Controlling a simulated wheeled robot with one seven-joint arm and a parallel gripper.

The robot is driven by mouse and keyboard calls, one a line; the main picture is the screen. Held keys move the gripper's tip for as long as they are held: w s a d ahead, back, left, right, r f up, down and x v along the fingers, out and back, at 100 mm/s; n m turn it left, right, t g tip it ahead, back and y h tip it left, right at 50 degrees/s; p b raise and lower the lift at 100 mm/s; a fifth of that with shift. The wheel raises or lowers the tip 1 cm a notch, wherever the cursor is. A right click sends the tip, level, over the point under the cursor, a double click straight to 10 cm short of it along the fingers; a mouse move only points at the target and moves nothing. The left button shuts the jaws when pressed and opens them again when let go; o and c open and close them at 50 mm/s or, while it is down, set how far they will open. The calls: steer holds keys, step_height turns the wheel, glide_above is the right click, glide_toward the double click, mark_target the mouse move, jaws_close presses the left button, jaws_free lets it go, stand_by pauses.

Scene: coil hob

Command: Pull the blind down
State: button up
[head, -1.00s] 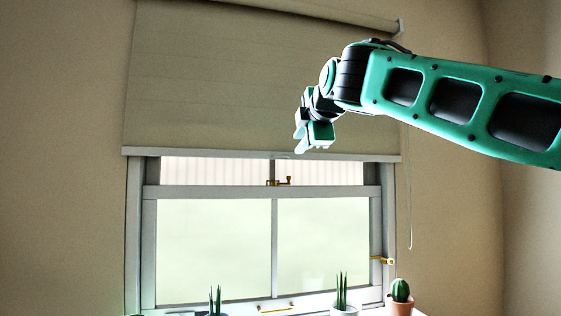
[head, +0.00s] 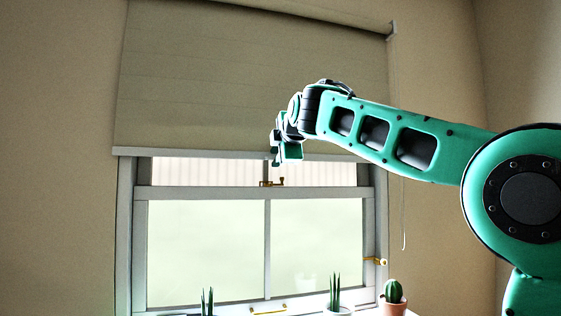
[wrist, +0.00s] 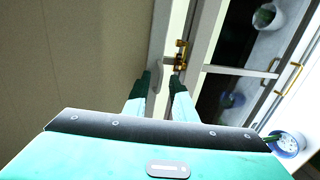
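The beige roller blind (head: 220,80) hangs over the upper part of the window. Its pale bottom rail (head: 190,154) lies just above the upper sash's latch, and the blind also fills the left of the wrist view (wrist: 75,55). My gripper (head: 276,161) is at the middle of the rail, pointing at the window. In the wrist view, the two fingers of my gripper (wrist: 160,84) are apart, with the rail's edge and a small pale tab (wrist: 154,82) at or between the tips. I cannot tell whether they touch it.
The window (head: 200,245) has a brass latch (head: 272,183) just below the rail. Potted plants, including a cactus (head: 393,291), stand on the sill. A thin cord (head: 403,215) hangs at the right.

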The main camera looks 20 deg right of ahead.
jaws_close()
stand_by(0.8)
stand_by(0.5)
